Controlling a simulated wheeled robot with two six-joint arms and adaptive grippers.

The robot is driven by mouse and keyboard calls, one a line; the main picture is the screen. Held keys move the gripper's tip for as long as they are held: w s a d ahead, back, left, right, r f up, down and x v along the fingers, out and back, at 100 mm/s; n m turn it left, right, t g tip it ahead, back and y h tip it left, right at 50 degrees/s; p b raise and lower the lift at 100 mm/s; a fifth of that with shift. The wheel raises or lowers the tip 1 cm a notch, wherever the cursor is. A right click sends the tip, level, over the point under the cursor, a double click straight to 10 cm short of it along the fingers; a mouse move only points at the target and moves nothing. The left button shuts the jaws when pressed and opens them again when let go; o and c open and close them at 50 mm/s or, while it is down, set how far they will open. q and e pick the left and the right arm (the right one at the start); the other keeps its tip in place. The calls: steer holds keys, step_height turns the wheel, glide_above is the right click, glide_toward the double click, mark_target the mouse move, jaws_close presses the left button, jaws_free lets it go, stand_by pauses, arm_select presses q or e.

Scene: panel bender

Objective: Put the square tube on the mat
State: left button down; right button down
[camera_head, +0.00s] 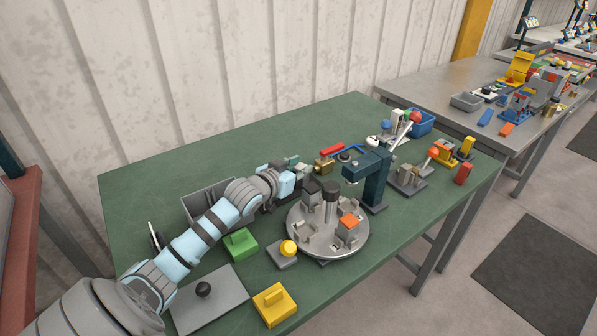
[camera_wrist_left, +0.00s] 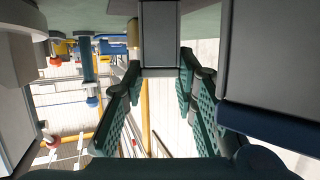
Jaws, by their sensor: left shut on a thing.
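My left gripper (camera_head: 297,168) reaches in over the green table, beside the round turntable fixture. In the left wrist view its two green padded fingers (camera_wrist_left: 157,85) close on a grey, square-sided piece (camera_wrist_left: 160,32), which looks like the square tube. In the head view the held piece is mostly hidden by the gripper and cannot be made out clearly. A flat grey mat-like plate (camera_head: 225,306) lies at the table's near left, with a black knob on it; I cannot tell if it is the mat. My right gripper is not in view.
The metal turntable (camera_head: 327,246) with upright parts stands right of my arm. A dark blue press-like stand (camera_head: 376,180) is behind it. A grey bin (camera_head: 194,205), a green block (camera_head: 240,243) and a yellow block (camera_head: 274,303) flank the arm. The table's back left is clear.

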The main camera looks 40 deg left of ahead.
arm_select(q)
steer(key=c, duration=1.6)
jaws_free()
steer(key=shift+o, duration=0.2)
steer(key=p+v, duration=0.3)
steer(key=v, duration=0.4)
steer(key=shift+s+r, duration=0.25)
steer(key=shift+s, duration=0.05)
steer(key=shift+w+f, duration=0.1)
